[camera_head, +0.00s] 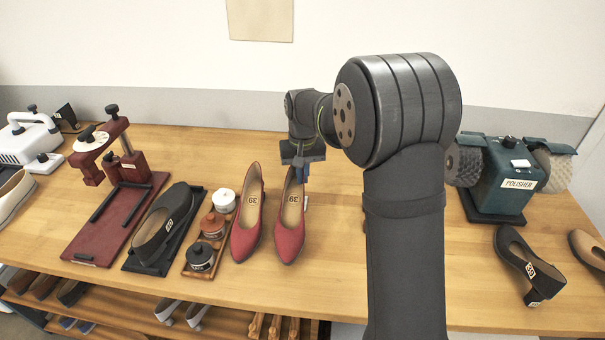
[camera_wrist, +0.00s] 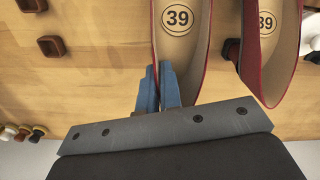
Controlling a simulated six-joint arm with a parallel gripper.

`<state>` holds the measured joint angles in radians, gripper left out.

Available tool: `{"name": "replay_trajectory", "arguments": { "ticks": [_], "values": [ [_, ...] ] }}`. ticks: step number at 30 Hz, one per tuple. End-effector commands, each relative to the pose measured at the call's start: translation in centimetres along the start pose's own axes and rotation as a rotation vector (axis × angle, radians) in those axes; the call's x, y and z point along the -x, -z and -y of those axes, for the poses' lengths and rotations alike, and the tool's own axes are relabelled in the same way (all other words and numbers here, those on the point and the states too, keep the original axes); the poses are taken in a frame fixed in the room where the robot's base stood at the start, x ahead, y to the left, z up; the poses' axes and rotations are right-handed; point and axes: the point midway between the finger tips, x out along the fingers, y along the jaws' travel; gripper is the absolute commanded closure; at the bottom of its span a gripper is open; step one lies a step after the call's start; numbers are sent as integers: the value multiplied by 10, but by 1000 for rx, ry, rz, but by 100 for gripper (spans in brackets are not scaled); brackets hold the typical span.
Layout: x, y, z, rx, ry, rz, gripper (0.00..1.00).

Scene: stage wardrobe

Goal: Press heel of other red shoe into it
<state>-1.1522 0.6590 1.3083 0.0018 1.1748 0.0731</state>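Two red pumps stand side by side on the bench, toes toward the head camera, each with a tan insole marked 39. The right pump (camera_head: 289,232) is under my gripper (camera_head: 304,178); it also shows in the wrist view (camera_wrist: 207,40). The left pump (camera_head: 246,228) stands beside it, its dark heel (camera_wrist: 231,52) visible in the wrist view. That pump's heel is hidden.
A rack with white, brown and black jars (camera_head: 211,228) stands close left of the pumps. Further left are a dark shoe (camera_head: 163,226) on a black tray and a red press (camera_head: 118,205). A polisher (camera_head: 500,172) and a black heeled shoe (camera_head: 524,266) are right. Brown pieces (camera_wrist: 52,46) lie near the fingers.

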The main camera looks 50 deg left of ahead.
Motion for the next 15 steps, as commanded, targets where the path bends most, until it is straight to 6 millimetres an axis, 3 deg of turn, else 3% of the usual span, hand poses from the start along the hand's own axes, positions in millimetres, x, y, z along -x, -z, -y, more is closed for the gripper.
{"name": "replay_trajectory", "arguments": {
  "ticks": [15],
  "values": [
    [-5, 0, 0, 0, 0, -1, 100]
  ]
}}
